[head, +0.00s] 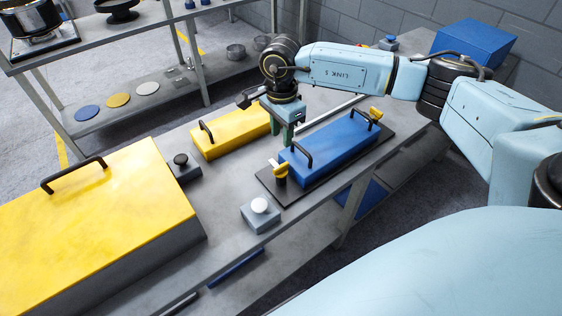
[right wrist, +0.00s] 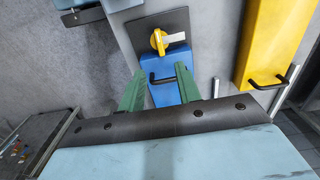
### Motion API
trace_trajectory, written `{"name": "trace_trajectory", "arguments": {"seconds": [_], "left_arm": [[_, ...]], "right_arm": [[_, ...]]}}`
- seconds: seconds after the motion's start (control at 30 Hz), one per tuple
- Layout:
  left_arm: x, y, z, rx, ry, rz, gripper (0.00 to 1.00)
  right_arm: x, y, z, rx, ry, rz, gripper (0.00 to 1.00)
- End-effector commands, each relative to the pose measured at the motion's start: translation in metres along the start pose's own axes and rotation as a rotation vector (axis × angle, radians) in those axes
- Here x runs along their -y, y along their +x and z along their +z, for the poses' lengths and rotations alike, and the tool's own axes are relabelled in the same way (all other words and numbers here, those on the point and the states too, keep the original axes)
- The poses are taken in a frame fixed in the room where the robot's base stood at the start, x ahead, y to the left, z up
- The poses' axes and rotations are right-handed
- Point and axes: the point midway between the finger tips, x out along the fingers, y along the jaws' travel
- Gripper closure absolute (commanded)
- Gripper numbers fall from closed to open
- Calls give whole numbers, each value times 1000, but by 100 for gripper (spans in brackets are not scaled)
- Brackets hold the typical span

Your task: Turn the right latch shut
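A blue case (head: 335,138) with two black handles lies on a dark plate (head: 268,184) on the bench. A yellow latch (head: 376,113) stands at its right end in the head view. A second yellow latch (head: 280,173) stands at its left end; the right wrist view shows this yellow latch (right wrist: 159,42) with a pale lever pointing right. My right gripper (head: 282,132) has green fingers, points down and hovers by the case's left part. In the right wrist view, its fingers (right wrist: 160,72) are apart with nothing held between them. My left gripper is out of view.
A yellow case (head: 230,134) lies behind the blue one. A grey box with a white button (head: 260,205) stands in front at left. A large yellow lidded box (head: 110,225) fills the bench's left. A blue box (head: 473,43) stands at the back right.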

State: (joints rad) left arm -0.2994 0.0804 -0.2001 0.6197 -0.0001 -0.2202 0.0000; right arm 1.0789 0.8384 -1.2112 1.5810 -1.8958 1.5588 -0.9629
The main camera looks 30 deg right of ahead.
Motion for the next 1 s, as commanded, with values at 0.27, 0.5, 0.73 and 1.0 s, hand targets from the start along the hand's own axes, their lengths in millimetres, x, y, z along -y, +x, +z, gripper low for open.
{"name": "trace_trajectory", "arguments": {"seconds": [0.27, 0.5, 0.73, 1.0], "left_arm": [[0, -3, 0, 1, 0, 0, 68], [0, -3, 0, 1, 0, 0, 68], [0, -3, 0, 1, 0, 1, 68], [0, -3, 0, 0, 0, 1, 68]], "right_arm": [[-1, 61, 2, 3, 0, 4, 66], [0, 100, 2, 4, 1, 2, 66], [0, 114, 2, 4, 0, 0, 66], [0, 114, 2, 4, 1, 0, 69]]}}
